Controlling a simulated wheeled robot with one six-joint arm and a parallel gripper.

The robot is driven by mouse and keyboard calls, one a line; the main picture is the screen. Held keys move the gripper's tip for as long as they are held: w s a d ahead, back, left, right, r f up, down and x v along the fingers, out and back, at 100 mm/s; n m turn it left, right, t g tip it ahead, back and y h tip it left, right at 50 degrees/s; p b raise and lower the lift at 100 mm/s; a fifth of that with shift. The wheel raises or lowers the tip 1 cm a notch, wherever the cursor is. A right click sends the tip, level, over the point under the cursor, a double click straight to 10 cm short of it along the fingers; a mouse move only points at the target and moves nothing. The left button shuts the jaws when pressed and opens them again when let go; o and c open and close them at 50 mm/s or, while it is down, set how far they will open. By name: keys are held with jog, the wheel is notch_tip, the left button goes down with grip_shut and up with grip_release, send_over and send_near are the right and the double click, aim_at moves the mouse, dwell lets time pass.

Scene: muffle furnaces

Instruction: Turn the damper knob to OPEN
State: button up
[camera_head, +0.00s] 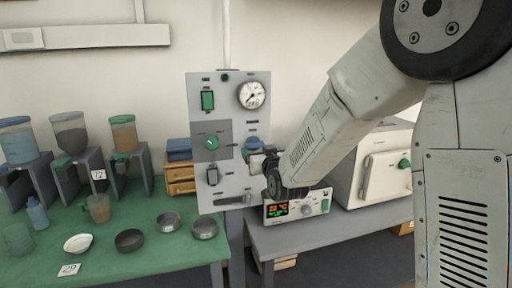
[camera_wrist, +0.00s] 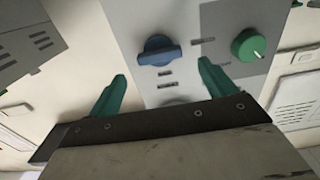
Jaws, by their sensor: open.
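A grey control panel (camera_head: 230,88) stands upright against the wall behind the tables. It carries a green knob (camera_head: 211,142) on a darker grey patch and a blue knob (camera_head: 252,143) to its right. The wrist view shows the blue knob (camera_wrist: 158,50) and the green knob (camera_wrist: 249,45) with its white pointer line. The labels are too small to read, so I cannot tell which is the damper knob. My gripper (camera_wrist: 163,84) is open and empty, its green fingers apart, with the blue knob beyond the gap between them. In the head view my arm partly hides the gripper.
The panel also has a round gauge (camera_head: 251,95), a green switch (camera_head: 207,101) and a lower switch (camera_head: 212,176). A controller with a lit display (camera_head: 277,210) and a white furnace (camera_head: 384,177) stand on the right bench. Bowls and hoppers fill the green table (camera_head: 165,249).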

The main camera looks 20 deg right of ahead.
aim_at(255, 145)
jog(key=w, duration=0.5)
jog(key=shift+w, duration=0.1)
jog(key=c, duration=1)
